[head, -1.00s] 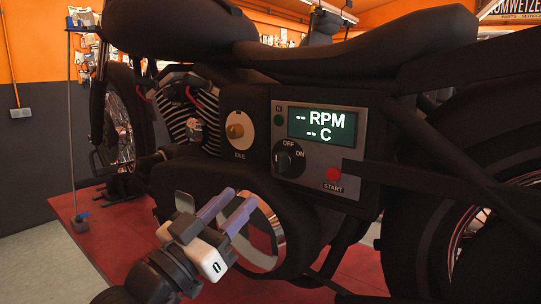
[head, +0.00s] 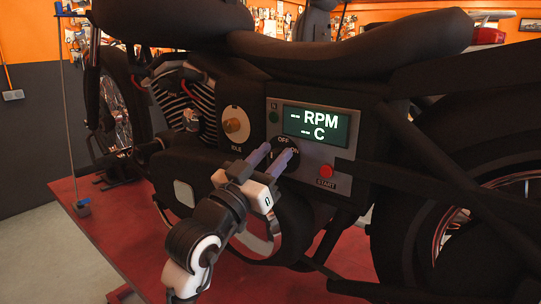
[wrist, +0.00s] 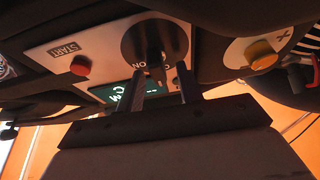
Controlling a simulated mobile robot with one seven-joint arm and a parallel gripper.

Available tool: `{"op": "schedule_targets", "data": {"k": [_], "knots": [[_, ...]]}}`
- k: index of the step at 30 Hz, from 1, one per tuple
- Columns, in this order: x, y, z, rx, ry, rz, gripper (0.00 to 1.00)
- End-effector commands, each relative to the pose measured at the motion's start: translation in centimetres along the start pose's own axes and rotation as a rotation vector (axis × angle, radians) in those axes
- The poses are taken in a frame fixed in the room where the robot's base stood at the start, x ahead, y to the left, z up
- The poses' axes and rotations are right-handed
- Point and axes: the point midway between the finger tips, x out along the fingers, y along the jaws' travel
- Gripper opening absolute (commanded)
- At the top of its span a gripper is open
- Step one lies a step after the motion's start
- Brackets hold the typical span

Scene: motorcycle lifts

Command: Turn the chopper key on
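The chopper key is a round black knob (head: 293,158) on the grey panel (head: 318,157) on the bike's side, with OFF and ON printed around it. In the head view my fingers largely hide it. The wrist view shows the knob (wrist: 155,42) with its raised grip pointing toward my gripper (wrist: 162,84). My gripper (head: 272,154) is open, its two purple-grey fingers apart at the knob, one to each side of the grip in the wrist view. I cannot tell whether they touch it. The display (head: 315,124) reads "-- RPM" and "-- C".
The brass IDLE knob (head: 234,125) is to the left. A dark frame bar (head: 400,176) crosses right of the panel.

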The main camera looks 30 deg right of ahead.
Motion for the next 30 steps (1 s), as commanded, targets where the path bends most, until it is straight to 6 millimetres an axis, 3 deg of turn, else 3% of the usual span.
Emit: {"op": "schedule_targets", "data": {"k": [1, 9, 20, 30], "knots": [[-0.01, 0.00, 0.00, 0.000, 0.000, 0.000, 0.35], [-0.03, 0.00, -0.01, 0.000, 0.000, 0.000, 0.00], [-0.18, 0.05, 0.26, 0.034, 0.001, 0.015, 0.00], [-0.39, 0.23, 0.74, 0.238, 0.002, 0.098, 0.00]]}}
